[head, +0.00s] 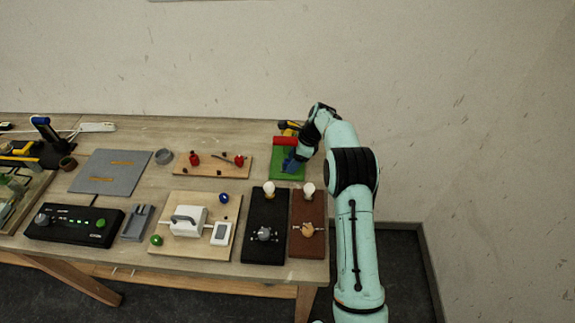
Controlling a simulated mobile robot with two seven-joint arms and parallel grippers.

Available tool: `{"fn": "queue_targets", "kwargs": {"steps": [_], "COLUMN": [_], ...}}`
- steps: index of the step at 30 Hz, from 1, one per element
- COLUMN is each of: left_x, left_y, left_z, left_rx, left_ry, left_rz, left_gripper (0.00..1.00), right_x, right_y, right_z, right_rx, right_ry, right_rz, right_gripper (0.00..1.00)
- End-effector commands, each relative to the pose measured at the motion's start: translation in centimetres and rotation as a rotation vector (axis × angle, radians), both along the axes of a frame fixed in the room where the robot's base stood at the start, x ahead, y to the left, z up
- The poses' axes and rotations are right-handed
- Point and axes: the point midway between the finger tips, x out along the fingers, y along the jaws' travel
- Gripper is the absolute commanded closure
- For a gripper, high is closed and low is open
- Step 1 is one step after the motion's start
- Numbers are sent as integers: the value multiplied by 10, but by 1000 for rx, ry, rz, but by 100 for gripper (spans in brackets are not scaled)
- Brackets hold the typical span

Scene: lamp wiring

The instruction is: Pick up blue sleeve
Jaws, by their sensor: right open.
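A small blue piece (289,165), which looks like the blue sleeve, is at the green board (282,173) at the table's back right. My right gripper (296,158) reaches down over the right side of this board, close beside the blue piece. It is open, and its fingers are small and partly hidden by my wrist. I cannot tell whether the fingers touch the blue piece. My left gripper is not in view.
A red block (285,141) lies along the green board's back edge, with a yellow-and-black item (288,126) behind it. Two lamp boards, black (262,216) and brown (309,219), stand in front with upright bulbs. A wooden board (212,172) lies to the left.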

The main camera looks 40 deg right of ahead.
Motion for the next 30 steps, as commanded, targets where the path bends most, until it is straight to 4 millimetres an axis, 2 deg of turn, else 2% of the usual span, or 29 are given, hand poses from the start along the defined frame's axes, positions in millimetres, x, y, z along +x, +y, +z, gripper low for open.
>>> {"fn": "queue_targets", "kwargs": {"steps": [7,8,12,13,23,29,30], "left_x": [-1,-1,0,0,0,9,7], "left_y": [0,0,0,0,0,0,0], "left_z": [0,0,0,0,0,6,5], "left_rx": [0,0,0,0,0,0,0], "left_ry": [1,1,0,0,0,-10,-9], "left_rz": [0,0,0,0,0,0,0], "left_gripper": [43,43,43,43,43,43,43], "right_x": [2,2,2,2,2,3,-3], "right_y": [1,1,1,1,1,1,-5], "right_z": [-4,-4,-4,-4,-2,15,13], "right_rx": [0,0,0,0,0,0,-1], "right_ry": [-2,-2,-2,-2,-2,-5,-1], "right_rz": [-1,-1,-1,-1,-1,-1,-4], "right_gripper": [43,49,95,100,100,100,100]}}
